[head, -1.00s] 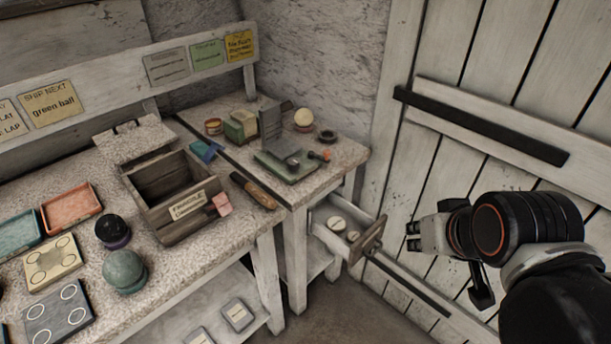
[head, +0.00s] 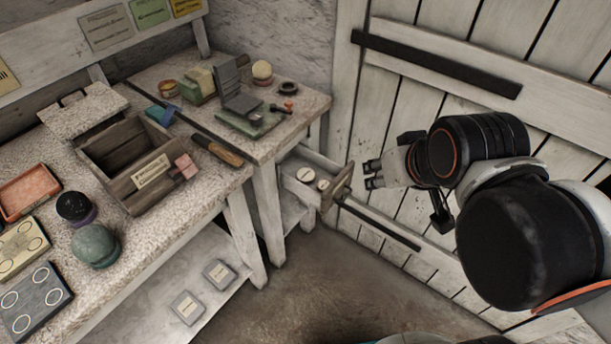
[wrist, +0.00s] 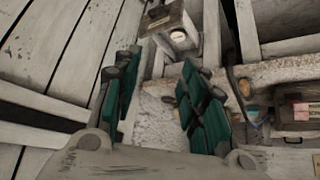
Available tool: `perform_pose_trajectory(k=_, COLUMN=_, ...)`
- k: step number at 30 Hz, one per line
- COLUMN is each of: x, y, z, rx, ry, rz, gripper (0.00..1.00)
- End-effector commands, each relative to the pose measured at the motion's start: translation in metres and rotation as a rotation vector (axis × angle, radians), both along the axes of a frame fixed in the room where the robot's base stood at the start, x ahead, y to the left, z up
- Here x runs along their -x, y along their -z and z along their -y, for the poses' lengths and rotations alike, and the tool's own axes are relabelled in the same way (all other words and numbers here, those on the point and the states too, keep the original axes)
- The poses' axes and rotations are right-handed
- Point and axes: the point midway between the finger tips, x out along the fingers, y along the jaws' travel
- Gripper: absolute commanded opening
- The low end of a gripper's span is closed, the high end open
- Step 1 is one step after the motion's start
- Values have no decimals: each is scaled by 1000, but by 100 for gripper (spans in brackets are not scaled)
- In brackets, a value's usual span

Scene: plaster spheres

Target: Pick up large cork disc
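Two pale round discs lie in an open drawer (head: 337,188) of the right-hand table. The larger-looking one, likely the large cork disc (head: 306,174), lies deeper in the drawer. A smaller-looking disc (head: 323,184) lies nearer the drawer front. In the wrist view the drawer (wrist: 170,25) is at the top, with a pale disc (wrist: 180,38) in it; which disc that is I cannot tell. My gripper (head: 373,174) is open and empty, to the right of the drawer front, apart from it. Its teal-padded fingers (wrist: 160,78) stand wide apart in the wrist view.
The table (head: 290,133) above the drawer holds a green-based stand (head: 250,122), a pale ball (head: 262,70) and a dark ring (head: 288,88). A plank door (head: 400,110) stands behind my arm.

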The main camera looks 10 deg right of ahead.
Motion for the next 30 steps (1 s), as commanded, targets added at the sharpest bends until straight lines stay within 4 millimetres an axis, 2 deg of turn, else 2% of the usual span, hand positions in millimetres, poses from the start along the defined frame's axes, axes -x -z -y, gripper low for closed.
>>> perform_pose_trajectory(k=1, x=-5, y=-3, z=-1, rx=2, ry=-6, rz=-4, gripper=60)
perform_pose_trajectory(k=2, x=-9, y=-5, z=-1, rx=3, ry=-11, rz=-7, gripper=66)
perform_pose_trajectory(k=3, x=-15, y=-7, z=-2, rx=6, ry=-18, rz=-13, gripper=68)
perform_pose_trajectory(k=10, x=-65, y=-17, z=-10, rx=26, ry=-86, rz=-63, gripper=68)
perform_pose_trajectory(k=17, x=-120, y=-12, z=-18, rx=46, ry=-160, rz=-112, gripper=68)
perform_pose_trajectory(k=23, x=-167, y=6, z=-27, rx=61, ry=-227, rz=-155, gripper=68)
perform_pose_trajectory(k=30, x=-221, y=43, z=-39, rx=75, ry=-310, rz=-203, gripper=68)
